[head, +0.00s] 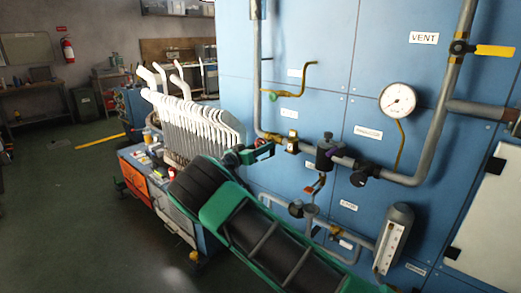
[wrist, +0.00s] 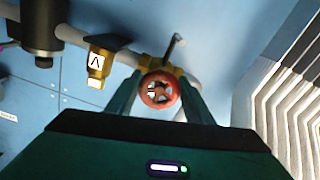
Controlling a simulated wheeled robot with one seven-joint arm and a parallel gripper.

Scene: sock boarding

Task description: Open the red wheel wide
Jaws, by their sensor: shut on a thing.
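The red wheel (wrist: 158,90) is a small round spoked handwheel on a brass valve, in the middle of the wrist view, seen face-on. My gripper (wrist: 160,84) has one green finger on each side of its rim and is shut on it. In the head view my gripper (head: 262,151) is at the brass valve on the pipe, left of the panel's middle. There the fingers mostly hide the wheel. How far the wheel is turned cannot be told.
A brass fitting with an arrow label (wrist: 96,66) sits left of the wheel in the wrist view. A white ribbed radiator (head: 185,125) stands close by on the left. A pressure gauge (head: 398,100) and a yellow-handled valve (head: 493,50) are on the blue panel (head: 325,45).

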